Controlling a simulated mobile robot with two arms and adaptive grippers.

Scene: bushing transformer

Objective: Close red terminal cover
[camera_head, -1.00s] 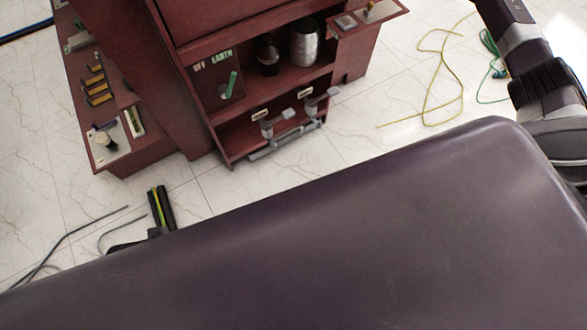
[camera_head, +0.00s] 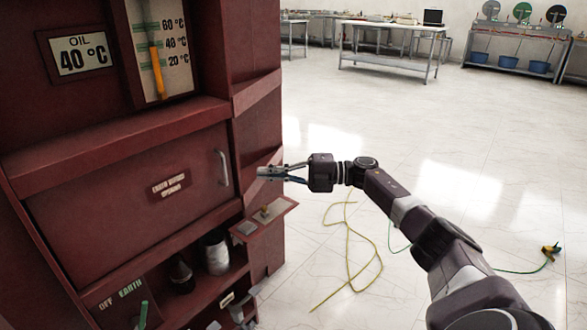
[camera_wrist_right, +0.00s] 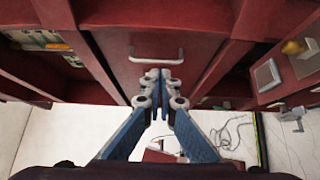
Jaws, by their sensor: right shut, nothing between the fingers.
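A red cabinet (camera_head: 190,112) fills the left of the head view. I cannot tell for sure which red part is the terminal cover. My right gripper (camera_head: 263,172) is shut and empty, just right of the handle in the head view. In the wrist view its fingertips (camera_wrist_right: 159,76) appear just below the handle; contact is not clear. My left gripper is out of view.
A red ledge (camera_head: 272,228) with a yellow knob (camera_head: 265,211) juts out below my right gripper. Open shelves below the panel hold a metal cylinder (camera_head: 216,256). A yellow cable (camera_head: 350,262) lies on the floor. Open floor stretches right, with benches (camera_head: 395,50) far back.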

